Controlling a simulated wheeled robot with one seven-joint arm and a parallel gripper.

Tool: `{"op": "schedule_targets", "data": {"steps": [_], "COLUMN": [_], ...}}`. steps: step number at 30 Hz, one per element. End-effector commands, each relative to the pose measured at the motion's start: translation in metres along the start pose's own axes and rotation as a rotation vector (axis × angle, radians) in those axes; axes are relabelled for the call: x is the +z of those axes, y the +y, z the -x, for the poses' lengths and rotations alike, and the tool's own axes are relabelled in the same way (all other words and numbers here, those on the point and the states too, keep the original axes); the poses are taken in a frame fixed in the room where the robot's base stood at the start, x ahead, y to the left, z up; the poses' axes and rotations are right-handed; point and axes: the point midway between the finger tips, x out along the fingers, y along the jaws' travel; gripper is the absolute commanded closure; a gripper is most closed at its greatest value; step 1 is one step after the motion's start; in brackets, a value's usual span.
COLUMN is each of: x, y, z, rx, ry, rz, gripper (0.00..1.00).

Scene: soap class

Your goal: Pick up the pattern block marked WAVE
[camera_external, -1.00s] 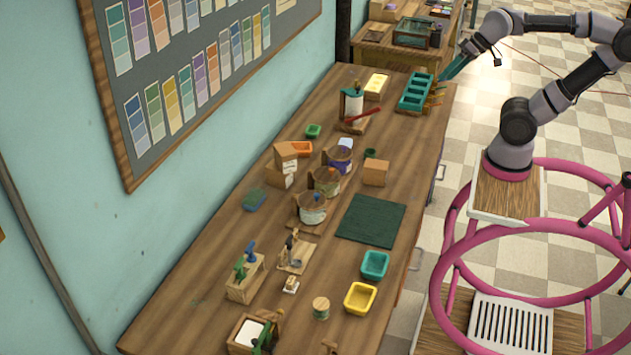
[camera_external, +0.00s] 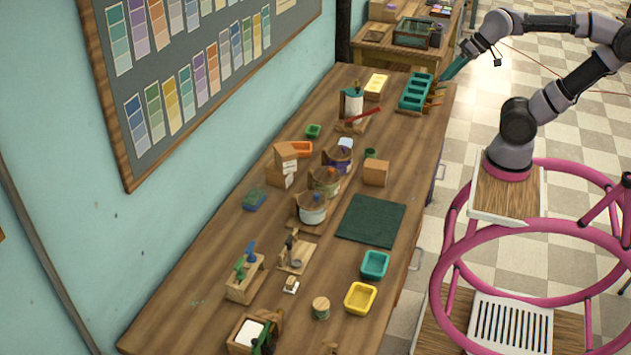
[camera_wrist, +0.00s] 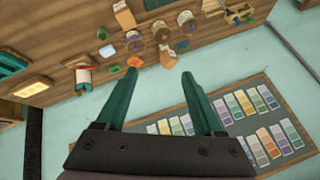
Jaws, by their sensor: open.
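No WAVE marking is legible in either view, so I cannot tell which piece is the pattern block. A small pale block with a wooden top (camera_external: 291,285) sits near the front of the long bench. In the external view my gripper (camera_external: 455,68) is at the bench's far right edge, beside a teal compartment tray (camera_external: 416,91), well away from the small block.
Several jars stand mid-bench near cardboard boxes (camera_external: 375,173). A dark green mat (camera_external: 370,219), a teal tray (camera_external: 375,265) and a yellow tray (camera_external: 360,298) lie on the right side. A red-handled device (camera_external: 353,106) stands at the back. The wall with a swatch board (camera_external: 205,70) borders the left.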

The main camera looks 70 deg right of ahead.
Motion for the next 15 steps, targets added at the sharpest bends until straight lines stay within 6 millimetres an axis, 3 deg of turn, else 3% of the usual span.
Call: {"op": "schedule_targets", "data": {"steps": [10, 15], "x": [-0.001, -0.006], "y": [-0.003, -0.034], "z": [-0.002, -0.022], "rx": [-0.006, -0.072], "ry": [-0.009, -0.112], "rz": [-0.005, -0.070], "gripper": [0.35, 0.35]}}
